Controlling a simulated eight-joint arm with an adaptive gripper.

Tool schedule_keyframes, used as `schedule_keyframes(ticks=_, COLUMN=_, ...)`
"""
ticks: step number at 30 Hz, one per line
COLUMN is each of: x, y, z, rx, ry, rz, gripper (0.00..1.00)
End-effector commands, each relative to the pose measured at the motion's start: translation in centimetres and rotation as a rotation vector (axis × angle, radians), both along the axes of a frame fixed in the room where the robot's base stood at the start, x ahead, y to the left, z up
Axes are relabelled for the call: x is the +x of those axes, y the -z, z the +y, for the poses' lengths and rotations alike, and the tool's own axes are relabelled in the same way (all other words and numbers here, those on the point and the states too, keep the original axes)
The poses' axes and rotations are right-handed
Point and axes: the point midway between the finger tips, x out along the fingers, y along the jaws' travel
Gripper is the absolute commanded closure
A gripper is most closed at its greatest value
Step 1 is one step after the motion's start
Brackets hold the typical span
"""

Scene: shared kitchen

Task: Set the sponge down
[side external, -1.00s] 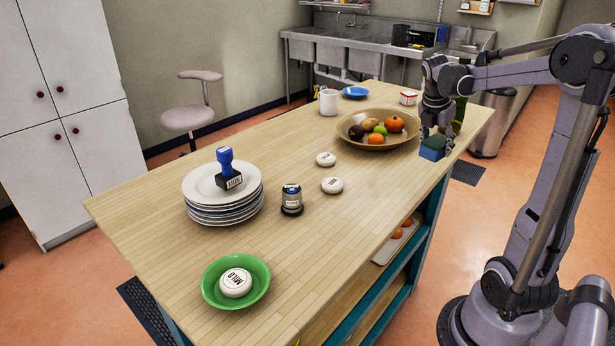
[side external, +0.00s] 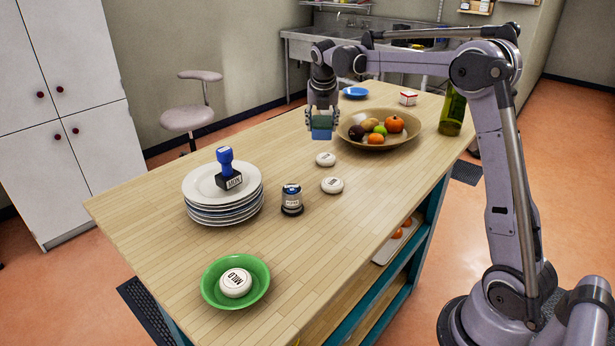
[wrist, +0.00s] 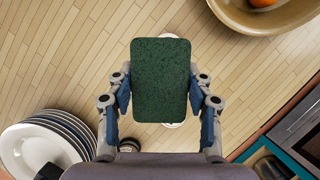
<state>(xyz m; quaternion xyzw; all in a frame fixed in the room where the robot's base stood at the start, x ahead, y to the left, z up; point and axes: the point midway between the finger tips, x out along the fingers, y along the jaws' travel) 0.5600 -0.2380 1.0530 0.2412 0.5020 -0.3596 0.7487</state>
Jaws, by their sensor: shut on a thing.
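The sponge (side external: 321,131) is a small block, blue below with a dark green top. In the wrist view its green face (wrist: 160,80) fills the space between the fingers. My gripper (side external: 322,120) is shut on it and points down over the far part of the wooden table (side external: 230,275), left of the fruit bowl. In the wrist view my gripper (wrist: 160,108) has one finger on each side of the sponge. The sponge appears to be above the tabletop; the exact gap is hard to tell. It covers most of a white round thing below it in the wrist view.
A tan bowl of fruit (side external: 350,138) stands right of my gripper. Two white round discs (side external: 326,159) (side external: 332,185) lie nearer. A plate stack (side external: 205,208) with a blue stamp (side external: 226,168), another stamp (side external: 292,200) and a green bowl (side external: 262,285) stand nearer still. A bottle (side external: 452,110) stands right.

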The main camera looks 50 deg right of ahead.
Motion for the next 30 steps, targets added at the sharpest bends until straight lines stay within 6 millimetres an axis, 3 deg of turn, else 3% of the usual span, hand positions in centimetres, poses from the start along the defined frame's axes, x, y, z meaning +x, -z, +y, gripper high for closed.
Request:
schedule_keyframes(ticks=3, x=2.2, y=0.2, z=2.1, rx=-0.001, ry=-0.068, rz=-0.001, gripper=0.59)
schedule_keyframes(ticks=10, x=4.1, y=0.9, z=4.3, rx=-0.002, ry=-0.116, rz=-0.001, gripper=0.59)
schedule_keyframes(ticks=24, x=9.7, y=6.2, z=10.9, rx=-0.003, ry=-0.114, rz=-0.002, gripper=0.59)
schedule_keyframes(ticks=30, x=10.9, y=7.2, z=12.2, rx=-0.003, ry=-0.111, rz=-0.002, gripper=0.59)
